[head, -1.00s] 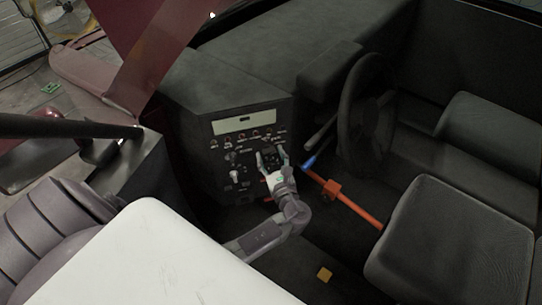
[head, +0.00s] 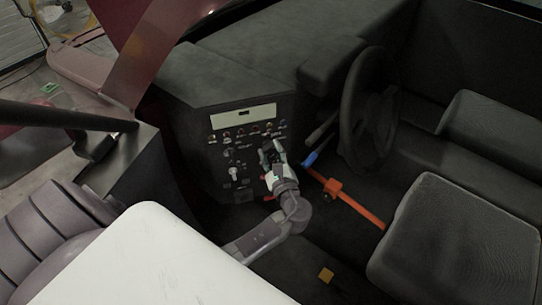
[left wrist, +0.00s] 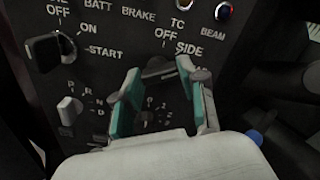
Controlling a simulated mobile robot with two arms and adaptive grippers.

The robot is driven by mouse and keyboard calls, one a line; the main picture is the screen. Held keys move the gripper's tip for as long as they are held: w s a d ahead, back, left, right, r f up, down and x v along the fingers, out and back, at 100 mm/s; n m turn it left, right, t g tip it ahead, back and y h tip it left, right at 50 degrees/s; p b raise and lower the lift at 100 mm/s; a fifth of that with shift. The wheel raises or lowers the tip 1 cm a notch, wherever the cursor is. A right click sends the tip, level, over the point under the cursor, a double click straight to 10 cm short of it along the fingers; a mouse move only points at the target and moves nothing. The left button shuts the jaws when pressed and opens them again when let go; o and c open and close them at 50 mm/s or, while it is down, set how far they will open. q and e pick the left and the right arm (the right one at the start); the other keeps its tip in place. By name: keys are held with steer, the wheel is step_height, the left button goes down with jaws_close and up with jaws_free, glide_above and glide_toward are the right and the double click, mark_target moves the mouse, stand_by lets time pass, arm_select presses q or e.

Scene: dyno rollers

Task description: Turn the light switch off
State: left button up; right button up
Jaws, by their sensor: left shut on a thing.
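The light switch is a dark rotary knob (left wrist: 158,68) on the black dash panel (head: 205,165), below the OFF and SIDE labels in the left wrist view. My left gripper (left wrist: 160,72) has its two teal-padded fingers on either side of the knob, with the tips at it, and is shut on it. The fingers partly hide the labels to the right, so the knob's exact pointing direction is hard to tell. In the head view my left gripper (head: 271,148) is at the right part of the panel and hides the knob. My right gripper is not in view.
An ignition knob (left wrist: 43,50) with ON and START labels is to the left, above a gear selector (left wrist: 70,108). The steering wheel (head: 368,108) and an orange bar with a blue end (head: 345,200) are right of my gripper. A seat (head: 455,240) is lower right.

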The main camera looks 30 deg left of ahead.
arm_select(q)
steer(key=shift+s+f+n+b, duration=0.1)
steer(key=shift+n+b, duration=5.55)
steer(key=shift+n, duration=0.45)
steer(key=o, duration=1.1)
steer(key=shift+o, duration=0.2)
steer(key=v, duration=1.2)
